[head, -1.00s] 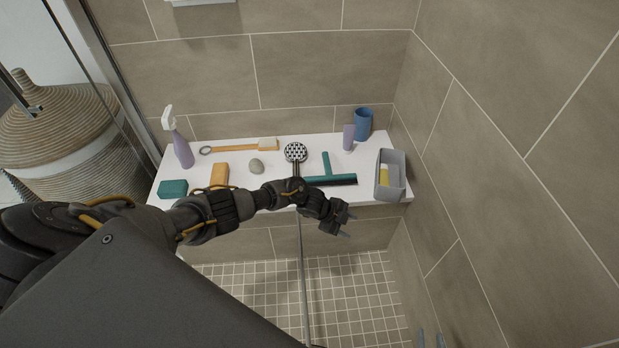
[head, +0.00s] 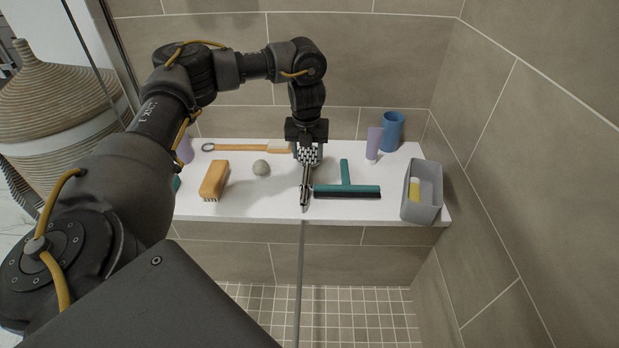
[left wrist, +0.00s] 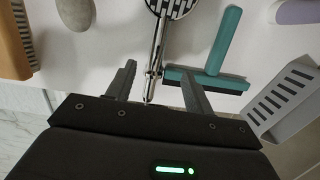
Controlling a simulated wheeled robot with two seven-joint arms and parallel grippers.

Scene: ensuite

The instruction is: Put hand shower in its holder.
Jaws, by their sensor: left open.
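The hand shower lies on the white ledge (head: 240,208), its round perforated head (head: 309,155) toward the wall and its chrome handle toward the front edge. Its grey hose (head: 301,285) hangs down in front. My left gripper (head: 306,168) points down over the hand shower and covers part of it. In the left wrist view, my left gripper (left wrist: 157,70) is open, with the chrome handle (left wrist: 156,50) showing between its two fingers. Contact cannot be told. The holder is not seen, nor is my right gripper.
A teal squeegee (head: 347,190) lies close right of the handle. A grey basket (head: 422,205), purple bottle (head: 373,143) and blue cup (head: 392,132) stand farther right. A stone (head: 261,168), an orange brush (head: 213,180) and a long-handled brush (head: 240,148) lie left. Tiled walls close the back and right.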

